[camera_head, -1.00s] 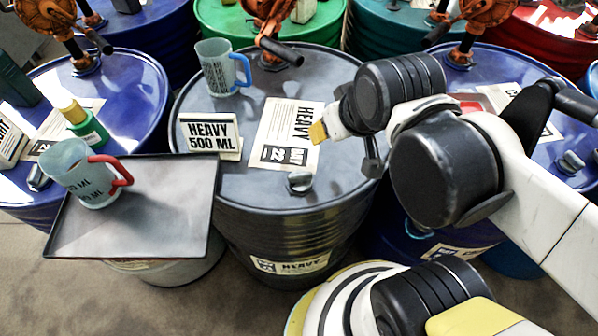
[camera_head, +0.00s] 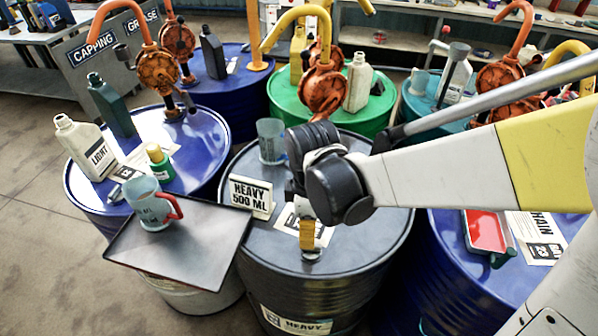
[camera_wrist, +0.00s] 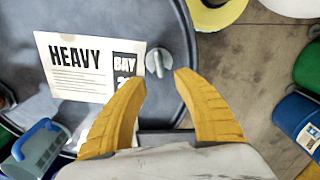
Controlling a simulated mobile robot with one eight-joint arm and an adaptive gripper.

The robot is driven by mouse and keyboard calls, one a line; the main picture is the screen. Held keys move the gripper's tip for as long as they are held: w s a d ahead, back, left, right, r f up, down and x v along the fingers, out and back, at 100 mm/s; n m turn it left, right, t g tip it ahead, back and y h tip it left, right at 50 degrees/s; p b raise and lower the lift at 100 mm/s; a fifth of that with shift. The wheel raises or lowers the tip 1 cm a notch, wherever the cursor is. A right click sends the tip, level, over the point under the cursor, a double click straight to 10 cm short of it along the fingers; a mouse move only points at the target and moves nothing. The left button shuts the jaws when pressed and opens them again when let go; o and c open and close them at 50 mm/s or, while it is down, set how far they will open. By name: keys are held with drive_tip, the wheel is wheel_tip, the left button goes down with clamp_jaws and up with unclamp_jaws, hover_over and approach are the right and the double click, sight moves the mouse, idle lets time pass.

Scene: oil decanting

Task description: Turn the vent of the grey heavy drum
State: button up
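The grey heavy drum (camera_head: 375,262) stands in the middle of the head view, with a HEAVY label on its top. Its vent is a small grey knob (camera_wrist: 158,62) near the drum's rim, beside the label (camera_wrist: 88,68) in the wrist view. In the head view the vent (camera_head: 311,255) shows just below my gripper's yellow fingers. My gripper (camera_wrist: 160,79) is open and points down over the drum top. The vent shows between and slightly beyond the fingertips, and no contact is visible. The gap in height is hard to tell.
A HEAVY 500 ML sign (camera_head: 250,196) and a blue-handled jug (camera_wrist: 36,150) stand on the drum top. A tray (camera_head: 190,243) with a red-handled jug (camera_head: 152,207) is at the left. Blue drums (camera_head: 200,150) and a green drum (camera_head: 375,112) with orange pumps stand around.

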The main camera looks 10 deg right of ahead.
wheel_tip(320, 180, down, 7)
drive_tip(key=shift+r+b, duration=0.15)
drive_tip(key=shift+b, duration=0.95)
clamp_jaws()
